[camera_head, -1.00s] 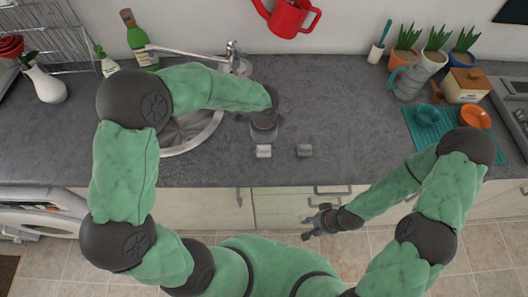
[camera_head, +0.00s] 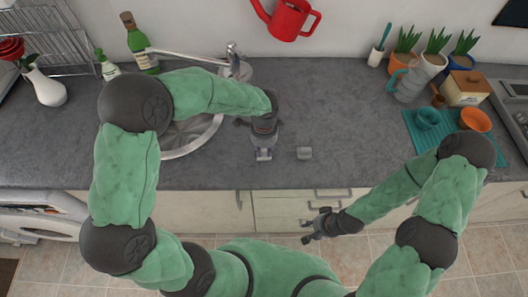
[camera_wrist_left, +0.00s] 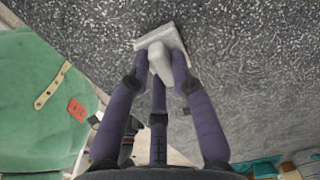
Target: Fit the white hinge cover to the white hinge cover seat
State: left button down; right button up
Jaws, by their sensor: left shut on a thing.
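The white hinge cover (camera_wrist_left: 158,62) is a pale piece with a wider flat end, seen in the left wrist view between the fingertips of my left gripper (camera_wrist_left: 163,72). In the head view, my left gripper (camera_head: 264,154) points down at the counter near its front edge, and its fingers mostly hide the cover. Whether the cover touches the counter, I cannot tell. My right gripper (camera_head: 307,231) hangs empty before the cabinets, fingers spread.
The sink (camera_head: 192,140) lies left of the left gripper. A teal mat (camera_head: 413,124) with cups, a grey watering can (camera_head: 407,85) and potted plants stand at the right. A red watering can (camera_head: 286,20) is at the back wall. The middle counter is clear.

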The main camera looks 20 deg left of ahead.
aim_at(264, 151)
pick_arm(q)
jog(key=shift+r, duration=0.2)
jog(key=shift+r+p, duration=1.5)
jog(key=shift+r, duration=0.1)
jog(key=c, duration=1.8)
grip_release()
grip_shut()
